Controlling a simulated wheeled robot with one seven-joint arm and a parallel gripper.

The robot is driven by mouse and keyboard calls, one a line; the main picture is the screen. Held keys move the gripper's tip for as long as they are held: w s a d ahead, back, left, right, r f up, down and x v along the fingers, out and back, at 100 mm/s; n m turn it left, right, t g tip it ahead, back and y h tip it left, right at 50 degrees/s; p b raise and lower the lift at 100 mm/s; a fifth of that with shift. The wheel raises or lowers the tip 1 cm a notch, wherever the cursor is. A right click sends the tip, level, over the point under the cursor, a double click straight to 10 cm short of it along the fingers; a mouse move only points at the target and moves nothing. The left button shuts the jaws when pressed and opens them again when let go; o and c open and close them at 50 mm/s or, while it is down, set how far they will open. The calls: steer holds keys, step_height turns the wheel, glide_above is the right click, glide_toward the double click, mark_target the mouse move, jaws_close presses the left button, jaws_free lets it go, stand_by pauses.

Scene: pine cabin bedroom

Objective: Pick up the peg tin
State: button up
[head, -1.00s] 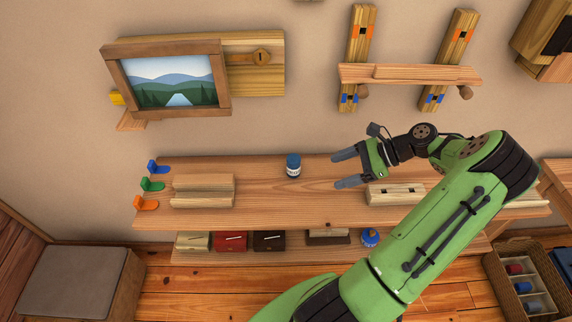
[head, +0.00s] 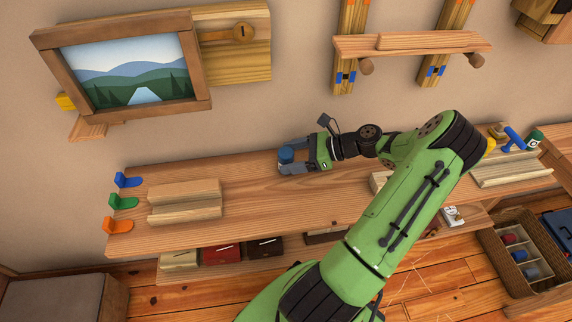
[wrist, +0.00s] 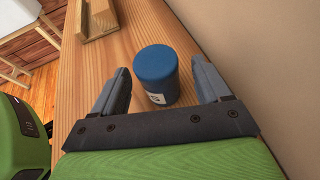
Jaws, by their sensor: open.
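A small round tin with a blue top (head: 286,154), which I take as the peg tin, stands upright on the wooden wall shelf. In the wrist view the tin (wrist: 156,72) shows a white label low on its side, partly visible. My gripper (head: 287,161) is open around the tin, with one finger on each side. In the wrist view gaps show between the tin and both fingers of my gripper (wrist: 160,85), so it is not clamped.
A grooved wooden block (head: 185,201) and blue, green and orange hooks (head: 122,202) are at the shelf's left. The wall rises close behind the tin. A framed picture (head: 128,66) hangs upper left. Dark and red boxes (head: 221,254) sit on the lower shelf.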

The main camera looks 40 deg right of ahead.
mark_target(280, 159)
steer(key=b+x, duration=0.1)
steer(key=x, duration=0.2)
steer(key=shift+w+a+f, duration=0.2)
steer(key=shift+a+f, duration=0.05)
steer(key=shift+f, duration=0.05)
steer(key=shift+r, duration=0.1)
steer(key=c, duration=1.1)
step_height(280, 159, up, 10)
steer(key=p, duration=0.5)
